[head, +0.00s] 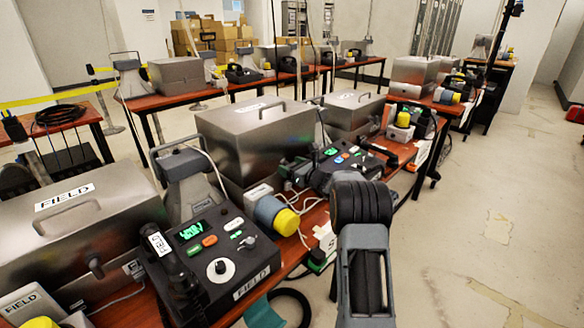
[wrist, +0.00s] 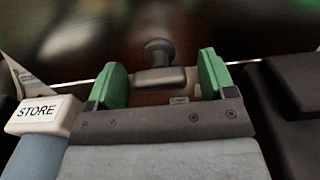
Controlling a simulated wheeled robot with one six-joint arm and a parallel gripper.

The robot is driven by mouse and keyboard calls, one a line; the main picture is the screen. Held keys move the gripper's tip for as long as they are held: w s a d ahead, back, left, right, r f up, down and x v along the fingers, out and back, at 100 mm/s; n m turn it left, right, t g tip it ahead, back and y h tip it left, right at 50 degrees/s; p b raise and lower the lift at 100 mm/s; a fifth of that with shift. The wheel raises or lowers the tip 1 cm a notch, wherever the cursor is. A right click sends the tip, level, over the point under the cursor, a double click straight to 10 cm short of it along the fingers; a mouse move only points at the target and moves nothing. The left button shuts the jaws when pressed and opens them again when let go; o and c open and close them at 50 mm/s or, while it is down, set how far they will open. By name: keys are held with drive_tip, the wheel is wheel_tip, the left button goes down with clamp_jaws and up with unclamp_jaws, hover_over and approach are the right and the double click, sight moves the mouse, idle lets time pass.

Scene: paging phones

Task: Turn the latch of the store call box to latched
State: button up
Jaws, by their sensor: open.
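In the wrist view, my gripper (wrist: 162,76) is open, with its two green fingertips on either side of a dark latch knob (wrist: 159,50). The knob has a round end above a wider grey-brown base, and I see no finger touching it. Whether it stands at latched or unlatched I cannot tell. The blurred metal face behind it belongs to a box. In the head view, the large metal call box (head: 240,125) with a top handle stands in the middle of the near table. Its latch and my fingertips are not clear there, with my arm in front.
A white block labelled STORE (wrist: 37,113) is close at left in the wrist view. A FIELD phone unit (head: 215,250), a FIELD box (head: 70,215), a yellow-capped beacon (head: 287,221) and another phone unit (head: 343,165) crowd the table. The floor at right is open.

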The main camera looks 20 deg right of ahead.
drive_tip(key=shift+c, duration=0.4)
drive_tip(key=c, duration=0.8)
drive_tip(key=shift+d, duration=0.1)
drive_tip(key=shift+c, duration=0.3)
